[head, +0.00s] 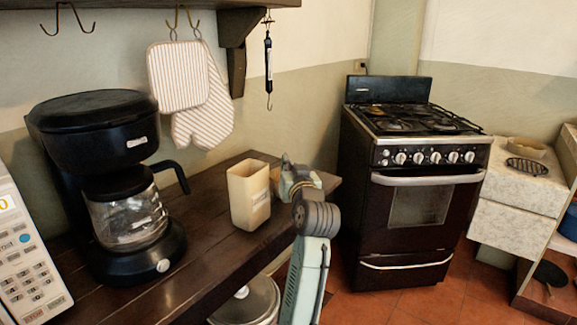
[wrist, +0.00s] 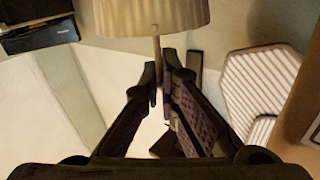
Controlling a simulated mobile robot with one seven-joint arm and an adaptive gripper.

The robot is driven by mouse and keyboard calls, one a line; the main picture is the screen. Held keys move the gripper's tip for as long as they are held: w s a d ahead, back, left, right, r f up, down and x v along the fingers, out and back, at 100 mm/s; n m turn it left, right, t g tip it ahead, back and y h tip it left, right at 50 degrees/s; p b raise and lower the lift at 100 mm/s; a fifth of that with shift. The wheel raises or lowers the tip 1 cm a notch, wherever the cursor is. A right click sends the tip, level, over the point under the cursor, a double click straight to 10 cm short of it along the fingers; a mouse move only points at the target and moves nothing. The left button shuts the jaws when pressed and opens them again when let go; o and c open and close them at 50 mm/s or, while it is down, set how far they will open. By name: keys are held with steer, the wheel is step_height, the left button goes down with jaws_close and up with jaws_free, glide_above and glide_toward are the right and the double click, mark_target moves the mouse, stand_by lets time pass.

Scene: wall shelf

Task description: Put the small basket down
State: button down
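A ribbed tan basket (wrist: 150,16) fills the top of the wrist view, cut off by the frame edge. A thin tan strip runs down from it between the fingers of my gripper (wrist: 161,75), which look closed on that strip. In the head view my gripper (head: 284,164) is over the right part of the wooden shelf, just right of a beige box. Only a small tan patch shows beside the gripper there, and I cannot make out the basket's full shape. Whether its base touches the shelf is hidden.
The beige box (head: 250,196) stands upright on the shelf (head: 203,265), close left of my gripper. A black coffee maker (head: 110,185) and a microwave (head: 28,255) are further left. Striped mitts (head: 200,95) hang on the wall. A stove (head: 408,195) stands right.

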steer(key=shift+f, duration=0.2)
steer(key=c, duration=1.8)
jaws_free()
steer(key=shift+r, duration=0.15)
steer(key=shift+s, duration=0.15)
steer(key=b+v, duration=0.2)
steer(key=v, duration=0.9)
steer(key=shift+s, duration=0.35)
steer(key=shift+d, duration=0.1)
steer(key=shift+d, duration=0.1)
